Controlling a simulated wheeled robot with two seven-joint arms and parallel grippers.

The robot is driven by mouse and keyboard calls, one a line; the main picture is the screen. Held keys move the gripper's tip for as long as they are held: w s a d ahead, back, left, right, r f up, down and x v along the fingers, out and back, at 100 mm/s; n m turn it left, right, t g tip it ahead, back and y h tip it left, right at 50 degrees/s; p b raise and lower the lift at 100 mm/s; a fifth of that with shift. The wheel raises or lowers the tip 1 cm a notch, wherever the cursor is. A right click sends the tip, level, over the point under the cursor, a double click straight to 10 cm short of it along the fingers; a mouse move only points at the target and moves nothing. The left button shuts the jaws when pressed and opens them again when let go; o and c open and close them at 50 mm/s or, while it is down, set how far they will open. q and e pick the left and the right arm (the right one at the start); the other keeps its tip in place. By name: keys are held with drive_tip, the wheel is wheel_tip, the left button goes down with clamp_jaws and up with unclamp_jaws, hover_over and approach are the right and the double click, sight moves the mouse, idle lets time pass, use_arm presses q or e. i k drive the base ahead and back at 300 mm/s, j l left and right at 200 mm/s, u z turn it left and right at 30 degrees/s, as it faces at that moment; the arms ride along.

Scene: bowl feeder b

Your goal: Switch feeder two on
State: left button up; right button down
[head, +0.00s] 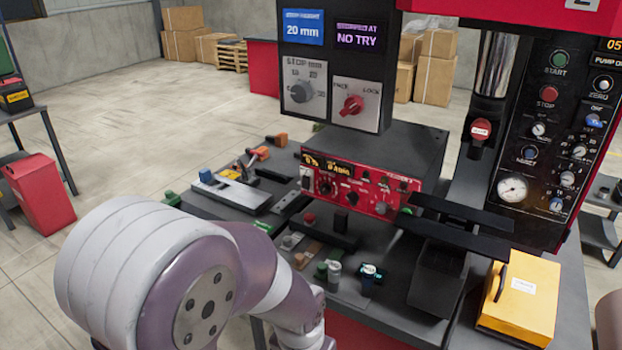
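A dark control box with a red front panel (362,186) stands in the middle of the table. Its panel carries a small amber display (327,164), knobs and several small switches. Small lettering at its upper right is too blurred to read with certainty, so I cannot tell which feeder it belongs to or how its switches are set. My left arm comes in from the lower left, in front of the table. Neither gripper can be seen. Only a sliver of my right arm shows at the lower right edge.
Above the box hangs a black panel with a grey dial (306,91) and a red knob (353,104). A tall red and black machine (535,130) stands right. A yellow box (520,298) sits front right. Small parts and fixtures crowd the table around the control box.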

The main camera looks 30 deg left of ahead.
sight(306, 184)
drive_tip(key=i+j, duration=0.25)
drive_tip(key=i, duration=0.15)
drive_tip(key=i+j, duration=0.3)
drive_tip(key=i, duration=0.05)
